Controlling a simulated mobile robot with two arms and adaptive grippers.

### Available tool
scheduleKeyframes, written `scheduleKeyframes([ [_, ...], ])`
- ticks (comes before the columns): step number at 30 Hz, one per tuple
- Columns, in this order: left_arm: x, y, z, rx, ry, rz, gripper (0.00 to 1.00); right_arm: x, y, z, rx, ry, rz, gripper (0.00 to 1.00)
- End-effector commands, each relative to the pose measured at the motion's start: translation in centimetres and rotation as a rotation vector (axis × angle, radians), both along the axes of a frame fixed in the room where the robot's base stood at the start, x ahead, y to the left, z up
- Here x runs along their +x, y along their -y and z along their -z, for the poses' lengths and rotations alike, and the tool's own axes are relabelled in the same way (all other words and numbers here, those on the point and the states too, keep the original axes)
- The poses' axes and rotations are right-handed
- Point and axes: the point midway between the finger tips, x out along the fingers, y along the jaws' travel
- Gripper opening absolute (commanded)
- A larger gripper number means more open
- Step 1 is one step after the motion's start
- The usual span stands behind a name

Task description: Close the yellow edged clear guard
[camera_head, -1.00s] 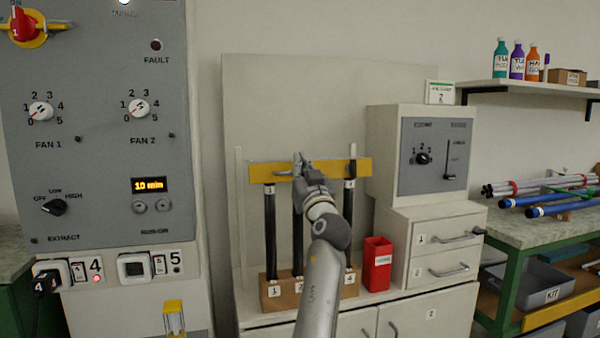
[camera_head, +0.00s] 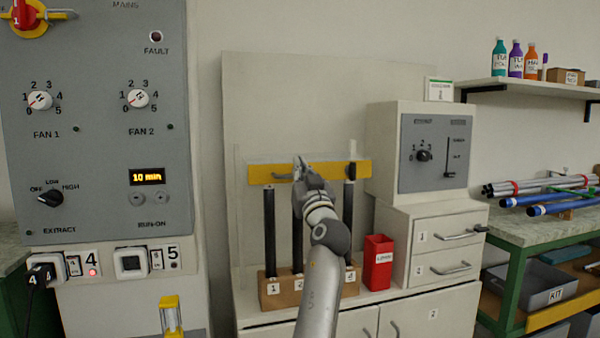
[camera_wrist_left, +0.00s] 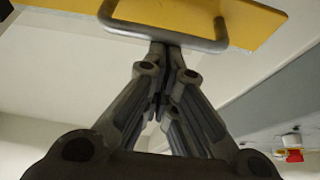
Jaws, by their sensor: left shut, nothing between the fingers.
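The clear guard has a yellow edge bar (camera_head: 262,174), which runs level across the upper part of several dark rods (camera_head: 269,230) at the back of the bench. The yellow bar also shows in the left wrist view (camera_wrist_left: 255,22), with a grey bar handle (camera_wrist_left: 165,39) on it. My left gripper (camera_head: 299,165) is shut and empty. Its fingertips show in the left wrist view (camera_wrist_left: 165,50) right at the handle's long bar; I cannot tell whether they touch it. My left arm hides part of the rods and the bar's middle. My right gripper is out of view.
A numbered wooden block (camera_head: 285,289) holds the rods' lower ends. A red bin (camera_head: 378,263) stands beside it, near a drawer unit (camera_head: 432,248) and a grey control box (camera_head: 437,155). A switch panel (camera_head: 100,190) stands at the left.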

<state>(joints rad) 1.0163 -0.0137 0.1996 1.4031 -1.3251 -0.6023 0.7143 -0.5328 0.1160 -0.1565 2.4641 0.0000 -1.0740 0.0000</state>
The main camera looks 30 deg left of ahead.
Motion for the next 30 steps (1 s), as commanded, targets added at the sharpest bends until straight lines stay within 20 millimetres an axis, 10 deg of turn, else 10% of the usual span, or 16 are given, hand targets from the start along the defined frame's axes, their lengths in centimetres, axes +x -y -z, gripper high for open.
scheduleKeyframes([
  [30, 0.1, -0.3, 0.3, -0.007, -0.008, -0.002, 0.0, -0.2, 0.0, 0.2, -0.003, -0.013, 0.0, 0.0],
])
